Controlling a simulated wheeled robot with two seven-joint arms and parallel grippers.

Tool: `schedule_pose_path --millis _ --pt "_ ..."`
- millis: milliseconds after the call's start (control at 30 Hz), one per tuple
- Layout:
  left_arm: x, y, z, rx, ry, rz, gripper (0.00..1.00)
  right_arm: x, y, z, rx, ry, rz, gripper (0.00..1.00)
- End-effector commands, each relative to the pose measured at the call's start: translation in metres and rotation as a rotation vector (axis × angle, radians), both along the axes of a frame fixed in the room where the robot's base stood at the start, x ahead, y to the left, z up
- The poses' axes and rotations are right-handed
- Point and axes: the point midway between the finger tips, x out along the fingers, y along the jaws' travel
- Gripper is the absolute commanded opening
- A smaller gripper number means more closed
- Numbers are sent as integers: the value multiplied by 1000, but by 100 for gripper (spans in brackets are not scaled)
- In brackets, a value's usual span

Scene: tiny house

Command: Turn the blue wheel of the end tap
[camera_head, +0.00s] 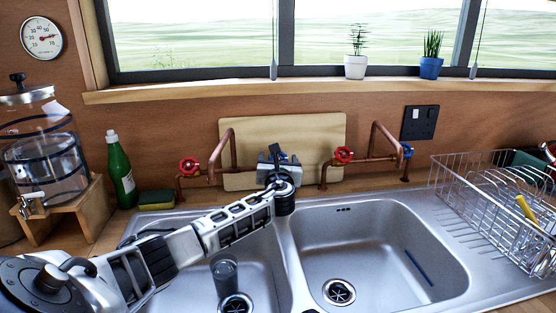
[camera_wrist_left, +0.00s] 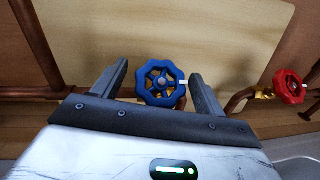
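A blue wheel (camera_wrist_left: 152,96) with a scalloped rim sits between the two fingers of my left gripper (camera_wrist_left: 159,70) in the left wrist view. The fingers are open, one on each side of the rim, with a small gap visible at each side. In the head view my left gripper (camera_head: 278,162) is at the middle of the copper pipework and mostly hides this wheel. Another blue wheel (camera_head: 407,151) is at the right end of the right tap. My right gripper is not in view.
Red wheels sit on the left tap (camera_head: 188,166) and right tap (camera_head: 344,154); one also shows in the wrist view (camera_wrist_left: 290,87). A wooden board (camera_head: 315,133) stands behind. My arm crosses the left sink basin, which holds a glass (camera_head: 224,270). A dish rack (camera_head: 480,205) stands right.

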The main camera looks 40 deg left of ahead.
Motion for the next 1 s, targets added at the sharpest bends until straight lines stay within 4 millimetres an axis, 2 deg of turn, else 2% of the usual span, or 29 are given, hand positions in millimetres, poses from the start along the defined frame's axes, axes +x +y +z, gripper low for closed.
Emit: schedule_pose_path --millis 233,367,467,800,1000 --pt "-1 -1 0 -1 -1 0 72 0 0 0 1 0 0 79" --pt "-9 -9 0 0 -1 -1 72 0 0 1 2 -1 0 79" --pt "-22 -21 0 0 0 -4 72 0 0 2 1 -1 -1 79" --pt "-82 -77 -1 -3 0 -3 72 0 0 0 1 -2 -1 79" --pt "-106 -100 -1 -2 0 -2 72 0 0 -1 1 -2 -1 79"
